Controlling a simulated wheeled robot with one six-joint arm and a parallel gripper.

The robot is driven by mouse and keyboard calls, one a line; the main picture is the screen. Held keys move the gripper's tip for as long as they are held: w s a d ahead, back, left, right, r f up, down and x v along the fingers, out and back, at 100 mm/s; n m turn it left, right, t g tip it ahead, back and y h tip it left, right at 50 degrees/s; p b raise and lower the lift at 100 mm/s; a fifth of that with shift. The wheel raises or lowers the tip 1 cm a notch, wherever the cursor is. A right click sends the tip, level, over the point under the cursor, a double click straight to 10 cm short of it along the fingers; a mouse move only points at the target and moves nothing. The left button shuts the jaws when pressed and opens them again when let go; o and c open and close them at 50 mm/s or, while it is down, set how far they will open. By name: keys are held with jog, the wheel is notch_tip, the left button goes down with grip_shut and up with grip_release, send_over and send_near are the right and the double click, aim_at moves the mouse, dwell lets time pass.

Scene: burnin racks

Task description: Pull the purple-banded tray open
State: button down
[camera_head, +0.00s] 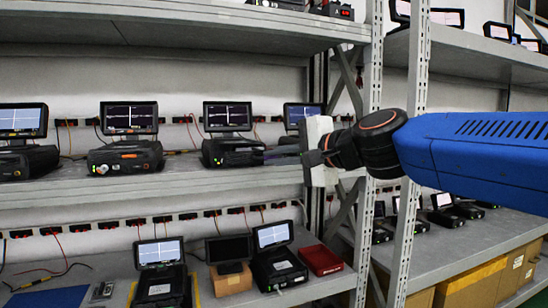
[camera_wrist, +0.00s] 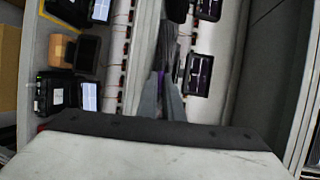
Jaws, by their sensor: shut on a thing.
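My gripper (camera_head: 270,157) reaches left from the right side of the head view, at the middle shelf. Its fingers (camera_wrist: 163,92) are shut on the purple-banded tray, of which a small purple patch (camera_wrist: 181,68) shows between them in the wrist view. The fingers point toward a black device (camera_head: 222,152) with a lit screen (camera_head: 228,116). That device's dark body (camera_wrist: 176,10) is at the top edge of the wrist view. The fingers hide most of the tray, and I cannot tell how far it is out.
Another screen (camera_head: 303,115) stands behind my gripper, close to the fingers in the wrist view (camera_wrist: 198,75). A perforated upright (camera_head: 371,85) stands near my wrist. The lower shelf holds devices and a red bin (camera_head: 320,260). Another device (camera_head: 125,157) stands farther left.

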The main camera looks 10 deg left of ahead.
jog(key=c, duration=1.9)
grip_release()
jog(key=v, duration=1.7)
jog(key=shift+d, duration=0.2)
jog(key=s+d+f+n+g+h, duration=0.15)
jog(key=d+f, duration=0.25)
jog(key=f, duration=0.4)
jog(key=s+d+f+n+h, duration=0.1)
jog(key=d+f+h, duration=0.2)
jog(key=d+f, duration=0.35)
jog(key=s+d+f+n+h, duration=0.1)
jog(key=d+f+n+h, duration=0.15)
jog(key=f, duration=0.75)
jog(key=s+d+f+n+g+h, duration=0.1)
jog(key=s+d+f+h, duration=0.1)
jog(key=s+d+f, duration=0.2)
jog(key=s+d+f+n+g+h, duration=0.2)
jog(key=s+d+f, duration=0.3)
jog(key=d+f, duration=0.5)
notch_tip(320, 180, down, 4)
jog(key=shift+s+r+h, duration=0.2)
jog(key=shift+s+h, duration=0.05)
jog(key=shift+h, duration=0.55)
